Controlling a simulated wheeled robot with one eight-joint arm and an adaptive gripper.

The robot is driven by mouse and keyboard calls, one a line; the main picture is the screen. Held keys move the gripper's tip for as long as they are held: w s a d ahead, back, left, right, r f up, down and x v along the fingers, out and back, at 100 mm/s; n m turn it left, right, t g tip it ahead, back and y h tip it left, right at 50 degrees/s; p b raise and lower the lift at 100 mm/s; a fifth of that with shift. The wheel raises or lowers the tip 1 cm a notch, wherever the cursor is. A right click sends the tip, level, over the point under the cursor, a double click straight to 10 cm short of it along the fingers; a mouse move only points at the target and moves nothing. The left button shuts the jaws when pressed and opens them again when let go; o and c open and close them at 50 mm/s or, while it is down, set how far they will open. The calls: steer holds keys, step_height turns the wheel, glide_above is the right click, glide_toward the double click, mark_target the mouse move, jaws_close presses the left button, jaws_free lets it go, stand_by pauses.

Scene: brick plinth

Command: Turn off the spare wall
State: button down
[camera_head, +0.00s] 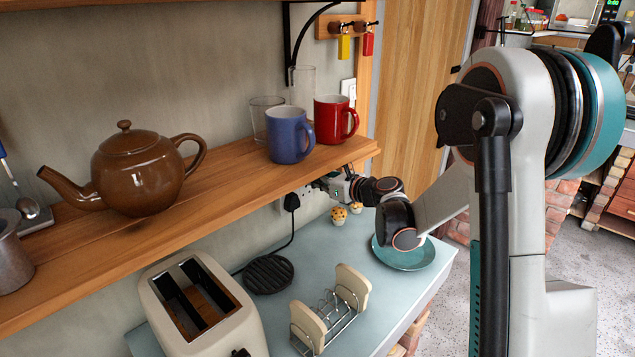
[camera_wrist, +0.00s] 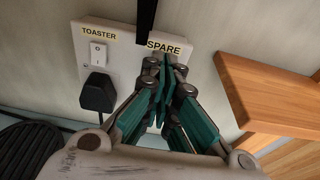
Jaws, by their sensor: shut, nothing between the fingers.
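A white double wall socket plate (camera_wrist: 122,52) is on the wall under the wooden shelf; part of it also shows in the head view (camera_head: 306,199). Its left half has a TOASTER label (camera_wrist: 99,33), a white rocker switch (camera_wrist: 97,52) and a black plug (camera_wrist: 98,93). Its right half has a SPARE label (camera_wrist: 170,48). My gripper (camera_wrist: 163,66) is shut and empty, its fingertips just below the SPARE label. They hide the spare switch, so its position and any contact cannot be seen. In the head view my gripper (camera_head: 324,184) is at the plate, partly under the shelf.
The shelf (camera_head: 235,190) overhangs the socket and carries a brown teapot (camera_head: 137,172), blue mug (camera_head: 289,136) and red mug (camera_head: 333,120). Below stand a toaster (camera_head: 205,305), toast rack (camera_head: 327,315), muffins (camera_head: 339,214) and a teal plate (camera_head: 412,257).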

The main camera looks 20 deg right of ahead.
steer(key=shift+s, duration=0.1)
steer(key=v, duration=1.2)
